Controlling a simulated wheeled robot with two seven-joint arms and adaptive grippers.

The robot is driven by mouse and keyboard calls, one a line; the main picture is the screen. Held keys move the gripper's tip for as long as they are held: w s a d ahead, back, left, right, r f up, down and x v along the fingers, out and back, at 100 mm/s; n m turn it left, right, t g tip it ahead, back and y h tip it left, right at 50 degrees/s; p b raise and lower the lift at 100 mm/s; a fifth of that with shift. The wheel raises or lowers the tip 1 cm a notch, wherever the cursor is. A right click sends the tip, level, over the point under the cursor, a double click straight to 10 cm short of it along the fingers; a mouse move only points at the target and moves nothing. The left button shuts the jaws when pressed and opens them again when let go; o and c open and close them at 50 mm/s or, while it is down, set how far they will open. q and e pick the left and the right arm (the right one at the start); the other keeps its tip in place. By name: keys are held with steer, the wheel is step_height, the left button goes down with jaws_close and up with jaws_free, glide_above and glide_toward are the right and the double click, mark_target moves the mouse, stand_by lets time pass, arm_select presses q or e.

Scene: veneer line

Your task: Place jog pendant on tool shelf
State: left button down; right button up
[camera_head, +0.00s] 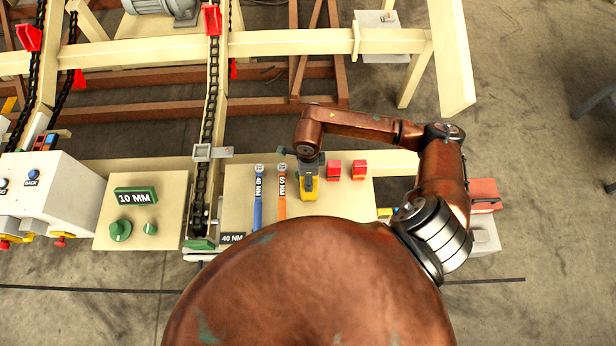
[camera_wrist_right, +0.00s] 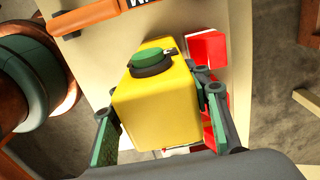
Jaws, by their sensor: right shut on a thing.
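My left gripper is not in view.
A blue-handled wrench (camera_head: 258,205) and an orange-handled wrench (camera_head: 282,200) lie left of the pendant. Two red blocks (camera_head: 334,171) (camera_head: 359,170) stand to its right. A chain rail (camera_head: 209,130) and a panel marked 10 MM (camera_head: 165,215) are further left.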

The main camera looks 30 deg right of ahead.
steer(key=shift+f, duration=0.15)
steer(key=o, duration=1.6)
steer(key=shift+o, duration=0.2)
steer(key=shift+r, duration=0.2)
step_height(320, 180, up, 12)
steer(key=shift+r, duration=0.1)
steer(key=shift+p, duration=0.35)
